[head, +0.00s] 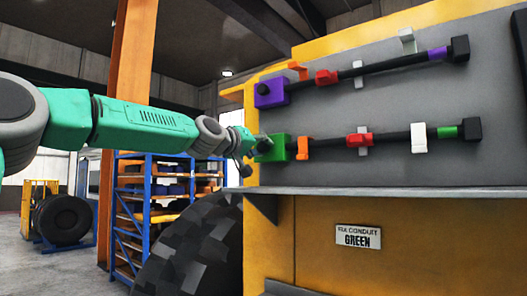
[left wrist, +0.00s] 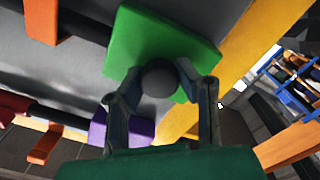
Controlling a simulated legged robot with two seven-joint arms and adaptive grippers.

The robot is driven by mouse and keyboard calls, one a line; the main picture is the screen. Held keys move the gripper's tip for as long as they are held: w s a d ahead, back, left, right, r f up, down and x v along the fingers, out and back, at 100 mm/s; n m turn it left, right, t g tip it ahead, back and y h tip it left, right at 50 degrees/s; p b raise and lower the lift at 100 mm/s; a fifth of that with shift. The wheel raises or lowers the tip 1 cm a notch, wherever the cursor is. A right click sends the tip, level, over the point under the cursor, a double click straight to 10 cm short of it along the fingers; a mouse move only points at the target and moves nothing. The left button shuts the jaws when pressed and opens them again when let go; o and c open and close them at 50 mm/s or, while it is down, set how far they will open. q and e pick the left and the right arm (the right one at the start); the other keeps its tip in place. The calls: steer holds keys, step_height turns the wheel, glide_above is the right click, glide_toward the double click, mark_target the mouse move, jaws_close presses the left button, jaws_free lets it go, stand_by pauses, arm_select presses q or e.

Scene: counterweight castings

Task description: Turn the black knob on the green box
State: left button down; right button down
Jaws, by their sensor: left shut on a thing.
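The green box (head: 276,149) sits at the left end of the lower black conduit on the grey panel. It also shows in the left wrist view (left wrist: 150,38). Its round black knob (left wrist: 158,78) faces my left wrist camera; in the head view the knob (head: 263,145) is partly hidden by my gripper. My left gripper (left wrist: 160,85) has a finger on each side of the knob and is shut on it. In the head view the left gripper (head: 250,151) reaches the box from the left. My right gripper is not in view.
A purple box (head: 271,92) with its own knob sits just above on the upper conduit. Orange, red and white clips (head: 418,137) are along the conduits. A large tyre (head: 195,245) stands lower left.

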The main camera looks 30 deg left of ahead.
arm_select(q)
steer(key=shift+w+f, duration=0.1)
steer(key=shift+f, duration=0.45)
steer(key=c, duration=1.2)
jaws_free()
steer(key=shift+r, duration=0.1)
steer(key=shift+a+r, duration=0.15)
steer(key=shift+r, duration=0.15)
step_height(320, 180, up, 9)
steer(key=shift+f, duration=0.1)
steer(key=shift+r, duration=0.3)
steer(key=shift+a, duration=0.1)
steer(key=shift+a, duration=0.1)
